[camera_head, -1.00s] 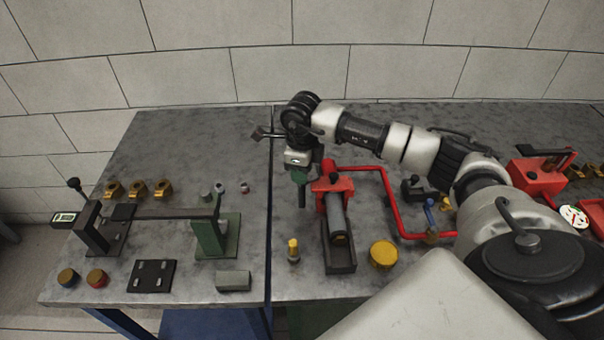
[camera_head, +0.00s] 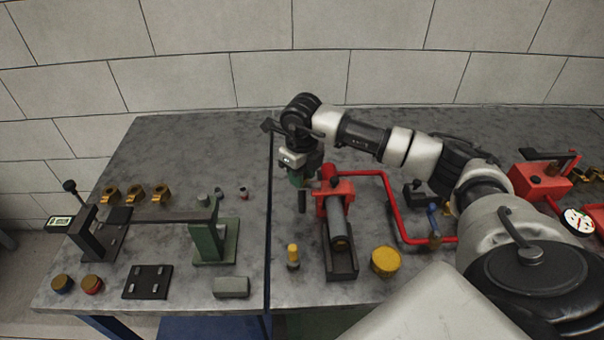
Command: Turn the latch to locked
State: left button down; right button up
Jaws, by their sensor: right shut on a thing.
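My right gripper (camera_head: 301,186) points down at the middle of the bench, just left of a red-topped fixture (camera_head: 343,188) with a dark cylinder (camera_head: 337,225) in it. It is shut on a dark upright piece (camera_head: 302,203) under its green-tinted end; the jaws are small and partly hidden by the wrist. I cannot tell whether this piece is the latch, and no latch marking is readable. My left gripper is not in view.
A red pipe (camera_head: 390,205) runs right of the fixture. A yellow-topped peg (camera_head: 293,256) and a yellow disc (camera_head: 386,261) stand in front. A green stand (camera_head: 212,242) is at left. The back left of the bench (camera_head: 190,145) is clear.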

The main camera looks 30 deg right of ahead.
jog(key=shift+r, duration=0.15)
jog(key=o, duration=0.9)
notch_tip(320, 180, up, 11)
jog(key=shift+f+b, duration=0.15)
jog(key=shift+b, duration=0.95)
